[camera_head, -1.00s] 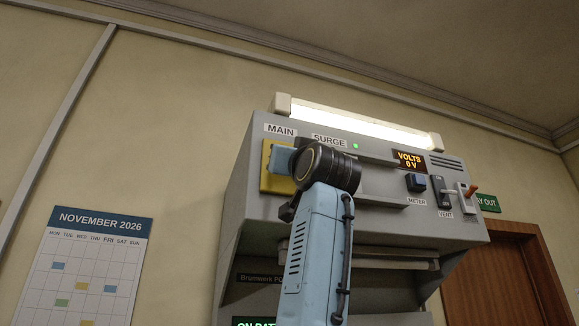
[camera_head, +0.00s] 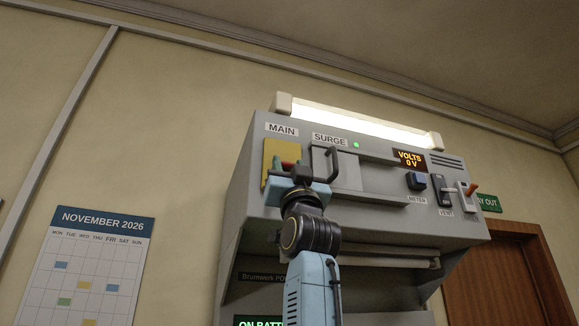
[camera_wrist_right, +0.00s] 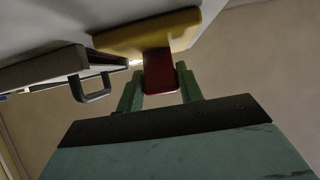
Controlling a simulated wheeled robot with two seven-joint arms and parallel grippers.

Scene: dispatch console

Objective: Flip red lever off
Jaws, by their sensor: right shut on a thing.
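The red lever (camera_wrist_right: 160,75) hangs from a yellow plate in the right wrist view. The yellow plate (camera_head: 281,155) is under the MAIN label on the console's upper left in the head view. My right gripper (camera_wrist_right: 160,92) has its green fingers on both sides of the lever and is shut on it. In the head view the right gripper (camera_head: 287,170) is at the lower part of the yellow plate, and it mostly hides the lever. My left gripper is not in view.
A grey SURGE panel with a dark handle (camera_head: 332,164) is just right of my gripper; the handle also shows in the right wrist view (camera_wrist_right: 92,90).

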